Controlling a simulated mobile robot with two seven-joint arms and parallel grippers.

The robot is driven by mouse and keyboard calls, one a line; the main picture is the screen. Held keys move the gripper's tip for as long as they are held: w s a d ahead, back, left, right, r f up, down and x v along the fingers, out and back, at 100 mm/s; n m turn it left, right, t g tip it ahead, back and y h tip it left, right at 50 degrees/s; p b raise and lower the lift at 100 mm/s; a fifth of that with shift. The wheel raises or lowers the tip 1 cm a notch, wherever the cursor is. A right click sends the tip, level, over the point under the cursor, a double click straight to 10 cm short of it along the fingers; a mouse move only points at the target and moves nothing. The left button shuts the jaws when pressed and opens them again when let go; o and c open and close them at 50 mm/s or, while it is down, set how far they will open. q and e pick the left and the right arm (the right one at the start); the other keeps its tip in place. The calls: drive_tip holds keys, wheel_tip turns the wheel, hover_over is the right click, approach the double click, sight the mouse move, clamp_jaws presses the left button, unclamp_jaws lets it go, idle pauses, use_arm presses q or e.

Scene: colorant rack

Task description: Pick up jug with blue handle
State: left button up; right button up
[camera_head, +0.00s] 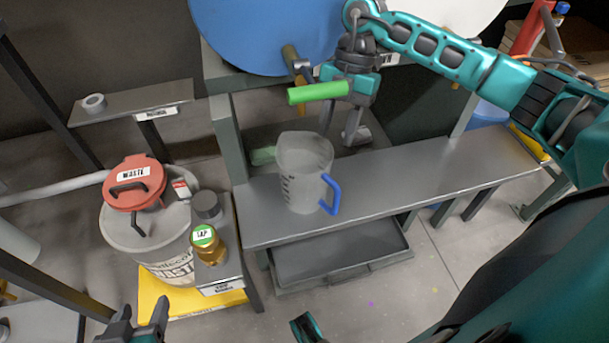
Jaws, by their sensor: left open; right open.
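The jug (303,170) is clear, with dark marks on its side and a blue handle (330,195) facing right. It stands upright on the grey bench (420,180), near its left part. My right gripper (341,122) is open above and behind the jug, pointing down and apart from the handle. A green bar (318,93) crosses in front of it and partly hides it; I cannot tell whether they touch. My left gripper (142,314) is open at the bottom left edge, partly cut off by the frame and far from the jug.
A blue drum (262,35) with a tap hangs over the bench. A dark tray (330,255) sits below. The bench right of the jug is clear.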

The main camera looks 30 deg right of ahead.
sight(332, 156)
drive_tip(key=x, duration=0.3)
drive_tip(key=shift+a+f, duration=0.1)
drive_tip(key=shift+f, duration=0.05)
drive_tip(key=x, duration=0.1)
drive_tip(key=b+x, duration=0.1)
drive_tip(key=x, duration=0.1)
drive_tip(key=b+x, duration=0.1)
drive_tip(key=x, duration=0.1)
drive_tip(key=shift+s+a, duration=0.1)
drive_tip(key=shift+s, duration=0.3)
drive_tip(key=shift+c, duration=0.5)
drive_tip(key=shift+c, duration=0.8)
clamp_jaws()
